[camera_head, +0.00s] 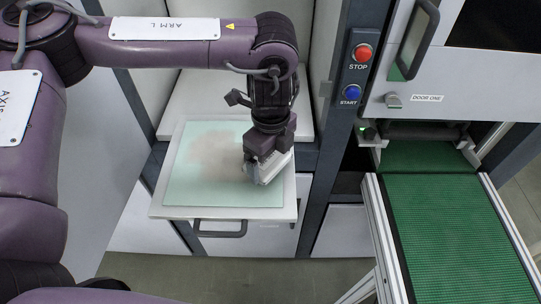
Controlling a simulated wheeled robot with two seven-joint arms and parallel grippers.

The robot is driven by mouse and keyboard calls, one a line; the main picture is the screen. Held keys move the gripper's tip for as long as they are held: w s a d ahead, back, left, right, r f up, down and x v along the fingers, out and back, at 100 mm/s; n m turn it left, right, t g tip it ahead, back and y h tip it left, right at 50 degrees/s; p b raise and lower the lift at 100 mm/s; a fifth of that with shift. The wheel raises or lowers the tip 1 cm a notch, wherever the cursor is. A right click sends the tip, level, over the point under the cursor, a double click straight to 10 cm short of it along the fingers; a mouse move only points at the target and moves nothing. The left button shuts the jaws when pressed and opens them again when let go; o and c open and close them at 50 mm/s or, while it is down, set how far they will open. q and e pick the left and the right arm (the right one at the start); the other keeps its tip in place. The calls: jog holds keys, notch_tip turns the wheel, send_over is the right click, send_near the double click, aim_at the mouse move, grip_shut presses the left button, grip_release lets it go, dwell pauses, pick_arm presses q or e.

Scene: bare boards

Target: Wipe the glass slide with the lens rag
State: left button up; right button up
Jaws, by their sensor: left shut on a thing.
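The glass slide (190,188) is a pale green square pane lying flat on a white pull-out board. A brownish, blurry smudge covers its upper middle. My left gripper (264,160) reaches down from above over the slide's right side. It is shut on a pale grey-white rag (270,170), the lens rag, which sits at the slide's right edge beside the smudge. The rag looks to be at or just above the surface; I cannot tell if it touches. The fingertips are mostly hidden by the rag and the gripper body. My right gripper is not in view.
A dark post to the right carries a red stop button (362,53) and a blue start button (351,93). A green conveyor belt (455,235) runs at the right, below a door (470,80).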

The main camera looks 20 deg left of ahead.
pick_arm(q)
jog(key=shift+f+b, duration=0.6)
jog(key=shift+f, duration=0.4)
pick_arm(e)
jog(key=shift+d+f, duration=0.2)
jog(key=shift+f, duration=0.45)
